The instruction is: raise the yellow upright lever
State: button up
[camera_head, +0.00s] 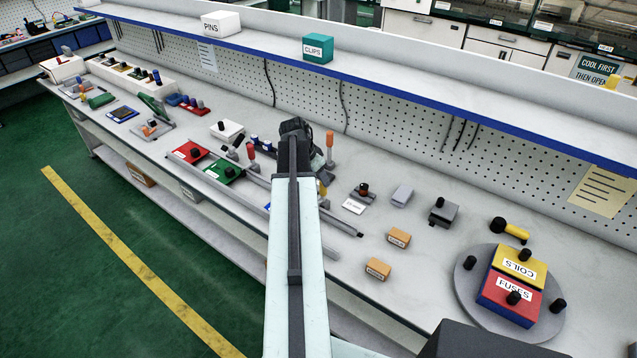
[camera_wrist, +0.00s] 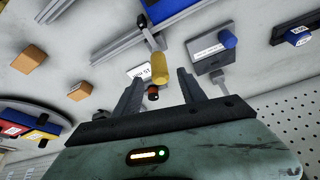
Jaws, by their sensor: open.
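The yellow lever (camera_wrist: 159,66) shows as a short yellow cylinder with a grey stem in the wrist view. It lies in line with the gap between the fingers of my gripper (camera_wrist: 158,78), which are apart with nothing visibly clamped. I cannot tell whether the lever is between the fingertips or still beyond them. In the head view only a small bit of yellow (camera_head: 323,188) shows beside my arm, which hides the rest. The dark wrist end of my arm (camera_head: 296,130) is over the bench there.
Grey rails (camera_head: 342,223) run along the bench. A round turntable (camera_head: 467,285) with coils and fuses boxes stands at the right. A pegboard (camera_head: 400,130) backs the bench.

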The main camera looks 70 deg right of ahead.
aim_at(325, 189)
jog(key=b+x, duration=0.7)
jog(key=x, duration=0.1)
jog(key=shift+f+b, duration=0.15)
jog(key=shift+b, duration=0.2)
grip_shut()
dwell(1.1)
